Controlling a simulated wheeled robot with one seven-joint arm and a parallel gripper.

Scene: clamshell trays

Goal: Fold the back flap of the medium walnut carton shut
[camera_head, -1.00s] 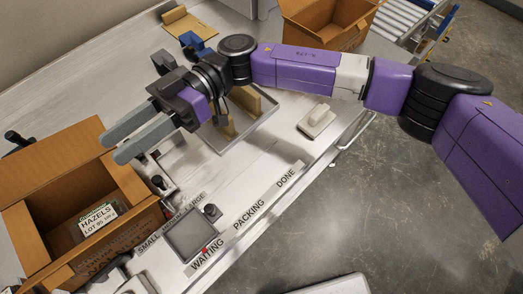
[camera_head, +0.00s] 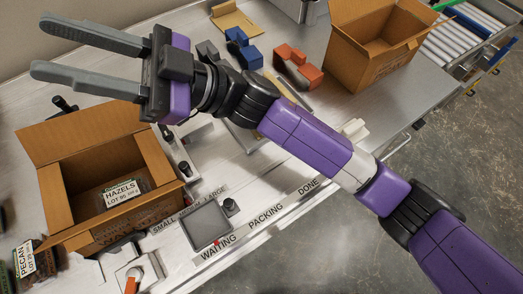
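An open brown carton (camera_head: 68,205) stands at the left of the bench. Its back flap (camera_head: 75,130) stands up and leans outward along the far edge. The right flap (camera_head: 158,155) is also open. Inside lies a clear clamshell tray (camera_head: 122,192) labelled HAZELS.
Another open carton (camera_head: 372,50) stands at the back right near a roller conveyor (camera_head: 470,40). Blue (camera_head: 242,48) and orange (camera_head: 298,68) parts lie behind my arm. A PECAN tray (camera_head: 28,262) sits front left. A dark square pad (camera_head: 206,232) lies right of the near carton.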

